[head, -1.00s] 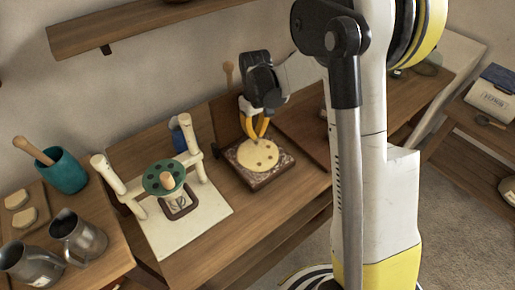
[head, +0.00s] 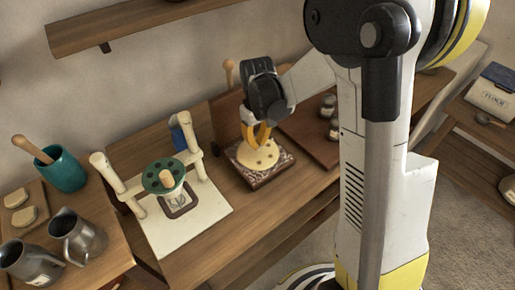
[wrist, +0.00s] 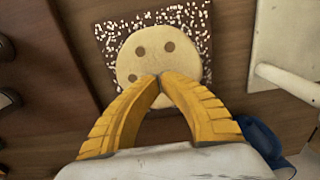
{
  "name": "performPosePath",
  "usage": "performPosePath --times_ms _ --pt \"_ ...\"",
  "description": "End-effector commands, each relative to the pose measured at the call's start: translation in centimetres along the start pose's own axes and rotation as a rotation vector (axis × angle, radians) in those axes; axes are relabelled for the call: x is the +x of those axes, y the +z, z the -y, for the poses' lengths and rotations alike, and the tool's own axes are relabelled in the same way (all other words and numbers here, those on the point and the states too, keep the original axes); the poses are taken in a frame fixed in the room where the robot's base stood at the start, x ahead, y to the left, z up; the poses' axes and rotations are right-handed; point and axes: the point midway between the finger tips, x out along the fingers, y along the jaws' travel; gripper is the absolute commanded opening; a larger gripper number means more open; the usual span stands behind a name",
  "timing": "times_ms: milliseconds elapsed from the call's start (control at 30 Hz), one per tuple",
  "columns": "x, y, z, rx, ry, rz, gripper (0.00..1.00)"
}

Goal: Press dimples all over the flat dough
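The flat dough (head: 268,161) is a pale round disc lying on a dark, white-speckled square slab (head: 285,173) on the wooden counter. A few small round dimples show in the dough. The wrist view shows two clear dimples in the dough (wrist: 155,48) and another beside the left finger. My gripper (head: 257,145) points down over the dough. In the wrist view, the yellow fingertips of my gripper (wrist: 160,78) meet with nothing between them. They sit over the near-middle of the dough and hide part of it. I cannot tell if they touch it.
A cream stand with posts and a green holed disc (head: 164,178) stands left of the slab. Further left are a teal pot (head: 61,170) and two metal jugs (head: 77,237). A brown board with small jars (head: 328,107) lies to the right, partly behind my arm.

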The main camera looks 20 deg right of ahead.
Motion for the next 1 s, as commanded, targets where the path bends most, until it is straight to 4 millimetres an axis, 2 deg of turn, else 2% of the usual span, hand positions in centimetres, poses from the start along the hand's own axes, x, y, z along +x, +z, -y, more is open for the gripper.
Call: performPosePath --times_ms 267,1000 --pt "0.2 0.0 0.0 0.000 0.000 0.000 0.00" --pt "2.8 0.0 0.0 0.000 0.000 0.000 0.00"
